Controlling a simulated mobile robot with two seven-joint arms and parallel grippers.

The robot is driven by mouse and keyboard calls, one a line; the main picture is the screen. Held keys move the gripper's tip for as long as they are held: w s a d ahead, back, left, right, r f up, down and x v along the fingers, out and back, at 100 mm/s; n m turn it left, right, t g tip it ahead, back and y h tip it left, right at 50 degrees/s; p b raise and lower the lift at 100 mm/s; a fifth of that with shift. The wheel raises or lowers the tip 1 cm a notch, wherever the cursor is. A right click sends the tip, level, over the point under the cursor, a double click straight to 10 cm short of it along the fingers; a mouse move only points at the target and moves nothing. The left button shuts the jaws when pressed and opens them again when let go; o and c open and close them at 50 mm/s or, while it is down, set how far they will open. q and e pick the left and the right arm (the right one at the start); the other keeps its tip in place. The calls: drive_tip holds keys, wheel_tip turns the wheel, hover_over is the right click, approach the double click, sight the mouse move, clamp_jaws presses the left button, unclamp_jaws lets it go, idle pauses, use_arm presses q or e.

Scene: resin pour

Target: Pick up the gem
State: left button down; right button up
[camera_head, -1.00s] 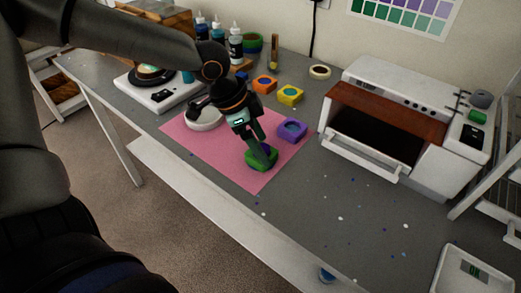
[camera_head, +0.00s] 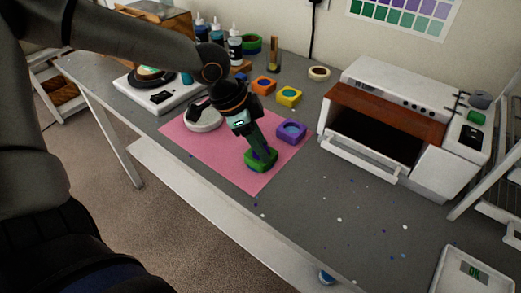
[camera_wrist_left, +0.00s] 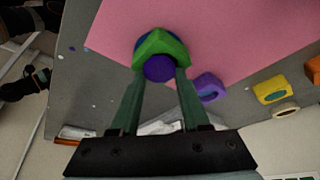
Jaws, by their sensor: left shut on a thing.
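My left gripper (camera_head: 262,154) points down at the green mold (camera_head: 249,165) on the pink mat (camera_head: 230,172). In the left wrist view its fingertips (camera_wrist_left: 158,74) are shut on a round purple-blue gem (camera_wrist_left: 158,68). The gem lies right against the green mold (camera_wrist_left: 172,45), and I cannot tell whether it is still inside it. In the head view the fingers hide the gem and part of the mold.
A purple mold (camera_head: 291,132) stands on the mat's right edge, with yellow (camera_head: 289,96) and orange (camera_head: 264,85) molds behind. A white round dish (camera_head: 204,120) is behind my gripper. An open white oven (camera_head: 385,115) stands right. A scale (camera_head: 470,270) is front right.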

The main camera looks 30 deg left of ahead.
use_arm(q)
drive_tip(key=shift+s+a+f, duration=0.15)
drive_tip(key=shift+f, duration=0.1)
